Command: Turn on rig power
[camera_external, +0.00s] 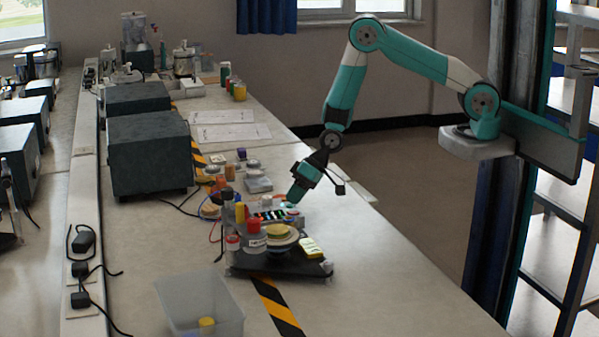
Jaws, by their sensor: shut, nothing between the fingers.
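A small rig on a dark base plate (300,266) stands on the bench, with a red-capped part (254,226), a yellow-topped round part (278,231) and a yellow-green block (311,247) on it. Behind these is a panel with small coloured parts (266,215). I cannot tell which part is the power switch. My gripper (293,197) is shut and empty, pointing down at the back right of the rig, close to the panel. I cannot tell whether it touches anything.
A clear plastic bin (222,312) with a yellow item sits at the front left. Dark boxes (150,157) stand along the left with cables near them. Papers (228,132) lie behind the rig. The bench to the right of the rig is clear.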

